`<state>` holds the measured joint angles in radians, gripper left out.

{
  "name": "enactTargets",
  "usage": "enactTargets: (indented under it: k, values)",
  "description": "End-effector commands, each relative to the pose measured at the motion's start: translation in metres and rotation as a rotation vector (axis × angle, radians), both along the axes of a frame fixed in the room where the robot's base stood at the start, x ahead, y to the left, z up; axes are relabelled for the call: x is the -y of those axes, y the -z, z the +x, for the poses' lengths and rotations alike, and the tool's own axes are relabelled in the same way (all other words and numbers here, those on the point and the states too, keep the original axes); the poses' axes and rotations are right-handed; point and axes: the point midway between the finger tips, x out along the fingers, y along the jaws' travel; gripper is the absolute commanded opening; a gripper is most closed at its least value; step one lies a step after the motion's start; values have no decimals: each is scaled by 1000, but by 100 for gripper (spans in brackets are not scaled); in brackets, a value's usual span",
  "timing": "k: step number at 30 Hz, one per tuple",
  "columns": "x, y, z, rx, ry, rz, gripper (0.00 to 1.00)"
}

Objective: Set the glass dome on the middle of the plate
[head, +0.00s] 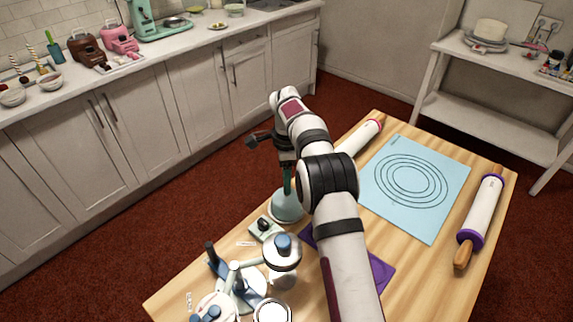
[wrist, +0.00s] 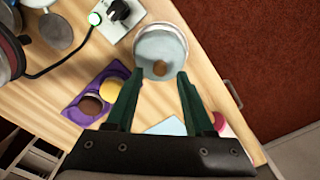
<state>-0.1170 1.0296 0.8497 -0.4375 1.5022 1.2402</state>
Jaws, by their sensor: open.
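A pale blue-grey rounded thing, which looks like the glass dome (head: 287,209), stands near the table's far left edge. In the wrist view the dome (wrist: 160,46) is seen from above, with a pale rim and a small knob-like spot near its middle. My gripper (head: 287,190) points down over the dome. In the wrist view its two green fingers (wrist: 160,75) are apart, one on each side of the knob-like spot. I cannot tell whether they touch it. A white-rimmed round piece (head: 272,312) at the front may be the plate; I cannot be sure.
A control box (head: 265,228) with a black knob is close beside the dome. A round-topped stand (head: 282,250) and other equipment crowd the front left. The blue mat (head: 436,215) and rolling pins (head: 483,213) lie to the right.

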Motion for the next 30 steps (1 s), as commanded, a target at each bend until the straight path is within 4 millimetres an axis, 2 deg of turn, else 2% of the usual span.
enactTargets:
  k: [3, 9, 17, 19, 20, 23, 24, 26, 27, 29, 30]
  values:
    - [0, -33, 1, 5, 1, 0, 53]
    - [0, -76, 1, 3, 0, -1, 53]
    - [1, -91, -2, 0, -10, 1, 53]
    - [4, -106, -13, 0, -63, 8, 53]
    - [6, -117, -23, -2, -102, 13, 53]
    - [17, -157, -79, -3, -292, 39, 53]
    - [21, -170, -110, -1, -380, 53, 53]
    - [26, -182, -162, 5, -512, 72, 53]
    - [29, -184, -199, 11, -599, 86, 53]
    - [31, -179, -256, 23, -725, 107, 53]
    - [32, -171, -291, 32, -801, 118, 53]
